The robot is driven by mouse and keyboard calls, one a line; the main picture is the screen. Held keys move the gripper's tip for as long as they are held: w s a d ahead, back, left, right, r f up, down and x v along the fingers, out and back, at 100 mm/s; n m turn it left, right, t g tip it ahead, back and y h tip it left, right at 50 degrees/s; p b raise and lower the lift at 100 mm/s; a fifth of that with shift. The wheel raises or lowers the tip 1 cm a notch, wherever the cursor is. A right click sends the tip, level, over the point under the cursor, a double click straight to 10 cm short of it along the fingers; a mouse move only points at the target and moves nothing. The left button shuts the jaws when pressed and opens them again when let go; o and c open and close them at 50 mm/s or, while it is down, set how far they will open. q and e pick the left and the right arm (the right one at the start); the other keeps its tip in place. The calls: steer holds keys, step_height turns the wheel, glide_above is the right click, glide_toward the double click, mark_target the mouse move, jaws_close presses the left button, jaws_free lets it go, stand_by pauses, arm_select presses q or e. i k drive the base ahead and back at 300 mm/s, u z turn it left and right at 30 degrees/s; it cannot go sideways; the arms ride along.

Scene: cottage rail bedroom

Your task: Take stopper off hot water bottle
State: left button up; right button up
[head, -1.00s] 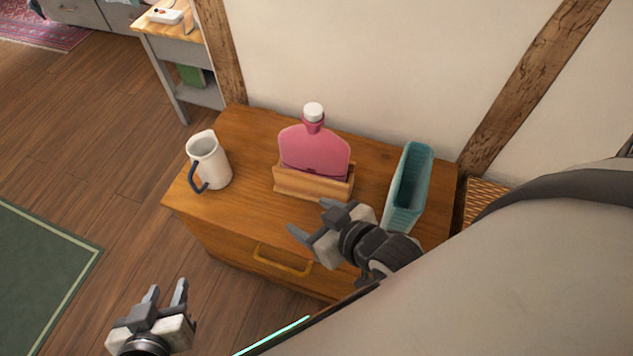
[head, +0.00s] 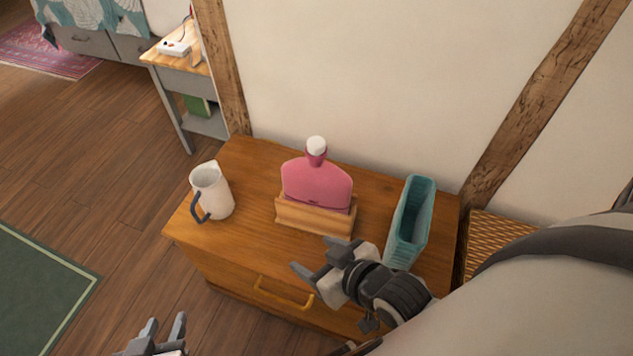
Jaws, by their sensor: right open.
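A pink hot water bottle (head: 317,186) stands upright in a wooden holder (head: 315,217) on the wooden chest. Its white stopper (head: 316,147) sits on top of the neck. My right gripper (head: 312,256) is open and empty, in front of the holder and to the lower right of the bottle, apart from both. My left gripper (head: 163,329) is at the bottom edge, low in front of the chest, with its fingers spread and nothing between them. Its base is cut off by the picture edge.
A white jug (head: 212,192) with a blue handle stands at the chest's left end. A teal basket (head: 411,222) stands at the right, close to my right arm. The wall is behind the chest (head: 250,180). A wicker item (head: 492,238) is beyond its right end.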

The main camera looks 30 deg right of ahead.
mark_target(314, 181)
steer(key=u, duration=1.4)
steer(key=i, duration=1.4)
steer(key=z, duration=3.75)
